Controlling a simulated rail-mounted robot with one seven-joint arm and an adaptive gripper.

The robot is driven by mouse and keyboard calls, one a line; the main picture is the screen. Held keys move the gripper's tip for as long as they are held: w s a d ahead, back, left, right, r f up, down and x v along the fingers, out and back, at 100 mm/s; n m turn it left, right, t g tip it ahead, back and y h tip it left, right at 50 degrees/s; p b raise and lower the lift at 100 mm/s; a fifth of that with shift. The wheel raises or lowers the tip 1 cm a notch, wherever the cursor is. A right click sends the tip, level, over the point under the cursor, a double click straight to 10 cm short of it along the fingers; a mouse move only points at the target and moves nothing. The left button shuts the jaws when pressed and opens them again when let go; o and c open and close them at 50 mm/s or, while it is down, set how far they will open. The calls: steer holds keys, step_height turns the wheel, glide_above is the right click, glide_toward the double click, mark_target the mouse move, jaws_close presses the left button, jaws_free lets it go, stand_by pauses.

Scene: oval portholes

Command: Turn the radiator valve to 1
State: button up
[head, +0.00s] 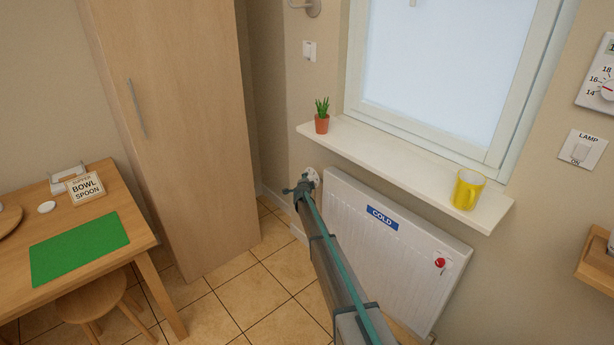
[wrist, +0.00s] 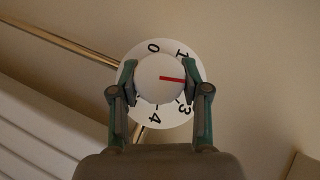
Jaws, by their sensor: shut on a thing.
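The radiator valve (head: 313,175) is a small white knob at the radiator's upper left corner in the head view, partly hidden by my gripper (head: 303,187). In the wrist view the valve's round white knob (wrist: 158,88) sits in front of a white dial with black numbers 0, 1, 3 and 4 readable. Its red pointer mark points right, between the 1 and the 3, toward a part of the dial hidden by a finger. My gripper (wrist: 160,78) is shut on the knob, one finger on each side.
The white radiator (head: 400,250) with a blue COLD sign (head: 382,217) hangs under the windowsill (head: 400,172). A tall wooden cabinet (head: 180,120) and a table (head: 140,235) are at left.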

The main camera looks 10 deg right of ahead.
steer(key=shift+n+g+p, duration=0.4)
steer(key=shift+g+p, duration=0.2)
steer(key=shift+g, duration=0.1)
steer(key=shift+f+n+g+h+b, duration=0.1)
steer(key=shift+n+g+h+b, duration=0.35)
steer(key=shift+b, duration=0.7)
steer(key=shift+f+g+b, duration=0.1)
steer(key=shift+g+b, duration=0.15)
steer(key=shift+b, duration=0.55)
steer(key=g+b, duration=0.1)
steer(key=b, duration=0.6)
steer(key=n+b, duration=0.1)
steer(key=b, duration=0.6)
steer(key=shift+f+g+h+b, duration=0.2)
steer(key=shift+g+h+b, duration=0.1)
steer(key=shift+g, duration=0.1)
steer(key=b, duration=0.4)
steer(key=shift+r+n+g, duration=0.2)
steer(key=shift+n+g, duration=0.1)
steer(key=shift+n, duration=0.05)
steer(key=shift+r+b, duration=0.25)
steer(key=shift+b, duration=0.7)
steer(key=o, duration=1.1)
steer(key=shift+o, duration=0.2)
